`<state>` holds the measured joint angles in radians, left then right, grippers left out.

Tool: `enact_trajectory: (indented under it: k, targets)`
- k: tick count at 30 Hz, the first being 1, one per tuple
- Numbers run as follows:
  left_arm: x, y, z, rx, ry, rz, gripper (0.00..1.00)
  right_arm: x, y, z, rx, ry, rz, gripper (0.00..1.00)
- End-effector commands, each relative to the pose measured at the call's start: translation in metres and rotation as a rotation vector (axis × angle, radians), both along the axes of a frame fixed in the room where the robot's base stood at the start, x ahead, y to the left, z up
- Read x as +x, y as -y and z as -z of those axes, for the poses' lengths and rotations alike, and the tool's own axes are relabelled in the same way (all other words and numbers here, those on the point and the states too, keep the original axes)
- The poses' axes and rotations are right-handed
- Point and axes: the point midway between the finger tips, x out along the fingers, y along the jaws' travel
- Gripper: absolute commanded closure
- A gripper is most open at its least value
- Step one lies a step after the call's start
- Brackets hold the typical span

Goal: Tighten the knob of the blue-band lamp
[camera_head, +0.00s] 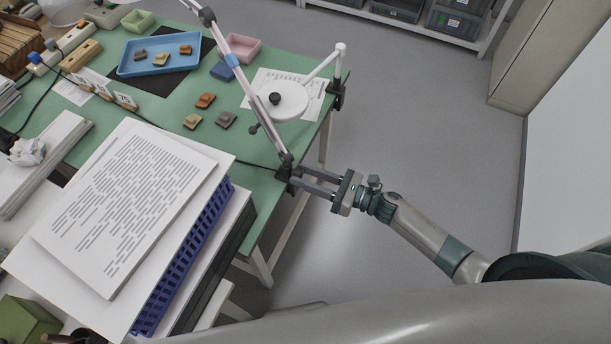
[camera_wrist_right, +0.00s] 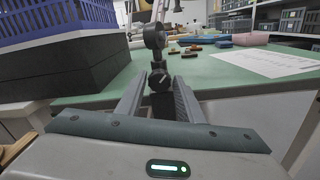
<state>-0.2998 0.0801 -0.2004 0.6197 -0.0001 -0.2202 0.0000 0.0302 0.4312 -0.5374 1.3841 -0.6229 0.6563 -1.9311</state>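The blue-band lamp (camera_head: 232,61) has a pale jointed arm with a blue band and is clamped at the green table's near right edge. In the right wrist view its dark knob (camera_wrist_right: 158,78) with a pale mark shows at the clamp, below a dark round joint. My right gripper (camera_head: 297,176) reaches the clamp from the right. In the wrist view its two fingers (camera_wrist_right: 158,90) stand apart, one on each side of the knob and clamp post, with gaps visible. Contact cannot be made out. My left gripper is not in view.
A second white lamp (camera_head: 337,62) with a round head is clamped at the table's right edge. Papers and a blue crate (camera_head: 185,255) stand at the near left. Sherds and a blue tray (camera_head: 135,68) lie on the table (camera_head: 235,150). The floor to the right is clear.

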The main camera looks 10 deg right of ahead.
Motion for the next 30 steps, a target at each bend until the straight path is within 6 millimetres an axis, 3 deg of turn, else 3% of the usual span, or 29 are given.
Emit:
enact_trajectory:
  k: [17,23,30]
  targets:
    - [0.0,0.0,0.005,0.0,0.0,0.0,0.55,-0.007,0.009,0.003,-0.002,0.0,-0.001,0.55]
    - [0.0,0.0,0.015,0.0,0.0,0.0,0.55,-0.022,0.031,0.005,-0.002,-0.001,-0.001,0.55]
    - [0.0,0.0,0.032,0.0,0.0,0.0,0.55,-0.049,0.069,0.006,-0.002,-0.002,-0.001,0.55]
